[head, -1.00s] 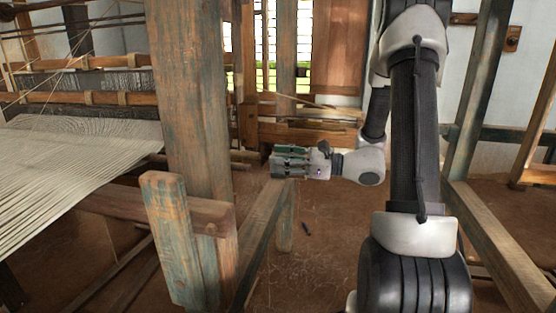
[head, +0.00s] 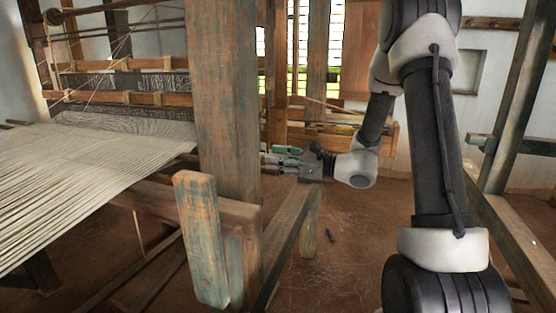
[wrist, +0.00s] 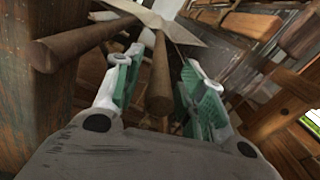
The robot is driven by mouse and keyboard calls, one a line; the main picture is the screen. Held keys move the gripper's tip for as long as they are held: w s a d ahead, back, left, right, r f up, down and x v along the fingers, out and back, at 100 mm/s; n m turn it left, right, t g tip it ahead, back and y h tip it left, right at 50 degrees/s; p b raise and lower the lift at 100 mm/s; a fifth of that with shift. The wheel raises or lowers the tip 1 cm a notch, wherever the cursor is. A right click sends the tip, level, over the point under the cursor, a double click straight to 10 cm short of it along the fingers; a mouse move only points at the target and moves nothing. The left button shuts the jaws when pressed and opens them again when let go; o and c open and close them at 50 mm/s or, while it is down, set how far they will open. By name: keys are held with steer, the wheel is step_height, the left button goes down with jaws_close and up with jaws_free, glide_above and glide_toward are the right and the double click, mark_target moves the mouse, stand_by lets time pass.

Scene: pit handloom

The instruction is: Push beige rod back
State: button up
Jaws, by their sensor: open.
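My gripper (head: 268,161) is open beside the thick loom post, its fingers pointing left in the head view. In the wrist view, a tan-brown rod (wrist: 159,88) lies between the spread fingers of my gripper (wrist: 158,66), its blunt near end toward the palm. A gap shows on each side of it, and I cannot tell whether it touches anything. A second brown rod (wrist: 85,42) runs across the upper left, its round end toward me. Neither is clearly beige, so I cannot tell for sure which is the task's rod. The head view does not show the rods clearly.
The thick wooden post (head: 228,100) stands just left of my gripper, with a short post (head: 203,240) in front. Pale warp cloth (head: 80,170) stretches on the left. A small dark object (head: 330,235) lies on the bare floor.

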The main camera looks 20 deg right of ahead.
jaws_close()
steer(key=shift+s+a, duration=0.55)
steer(key=shift+s, duration=0.2)
steer(key=shift+s+a, duration=0.55)
steer(key=shift+s, duration=0.2)
jaws_free()
steer(key=shift+s, duration=0.1)
steer(key=v, duration=1.2)
